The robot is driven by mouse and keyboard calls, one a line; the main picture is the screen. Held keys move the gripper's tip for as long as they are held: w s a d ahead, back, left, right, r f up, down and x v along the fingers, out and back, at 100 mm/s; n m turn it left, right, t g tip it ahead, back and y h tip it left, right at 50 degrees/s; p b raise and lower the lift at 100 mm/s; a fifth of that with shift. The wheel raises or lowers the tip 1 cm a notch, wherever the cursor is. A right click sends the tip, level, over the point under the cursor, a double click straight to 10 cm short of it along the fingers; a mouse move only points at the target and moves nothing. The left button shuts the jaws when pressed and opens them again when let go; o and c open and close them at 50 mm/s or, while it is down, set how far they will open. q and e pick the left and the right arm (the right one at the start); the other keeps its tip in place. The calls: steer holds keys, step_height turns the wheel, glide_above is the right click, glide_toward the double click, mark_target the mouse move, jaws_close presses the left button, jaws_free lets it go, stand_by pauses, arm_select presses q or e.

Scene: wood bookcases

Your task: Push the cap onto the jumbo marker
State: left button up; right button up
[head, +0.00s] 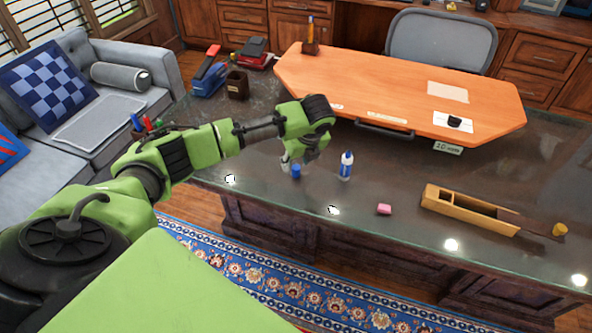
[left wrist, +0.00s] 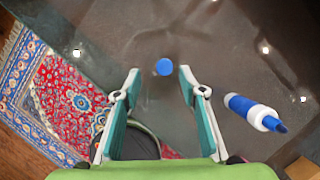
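The jumbo marker (head: 346,166) stands upright on the dark glossy desktop. It is white and blue, with a blue tip at its top. In the left wrist view the marker (left wrist: 254,112) lies to the right, outside my fingers. The blue cap (head: 296,172) sits on the desktop to the left of the marker, apart from it. The cap (left wrist: 163,67) also shows in the left wrist view, between and just beyond my fingertips. My left gripper (head: 291,160) is just above and beside the cap. In the left wrist view its fingers (left wrist: 158,72) are apart and hold nothing. My right gripper is out of view.
A pink eraser (head: 384,209) lies near the desk's front edge. A long wooden box (head: 468,210) and a yellow item (head: 559,230) are at the right. An orange board (head: 400,95) takes up the back. Bare desktop surrounds the marker.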

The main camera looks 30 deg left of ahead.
mark_target(296, 167)
arm_select(q)
steer(key=shift+f, duration=0.25)
steer(key=shift+w+p+x, duration=0.15)
steer(key=shift+p+x, duration=0.05)
steer(key=shift+x, duration=1.1)
steer(key=shift+w+p+x, duration=0.15)
steer(key=shift+w+x, duration=0.05)
steer(key=shift+x, duration=1.05)
steer(key=shift+d, duration=0.15)
steer(key=c, duration=0.8)
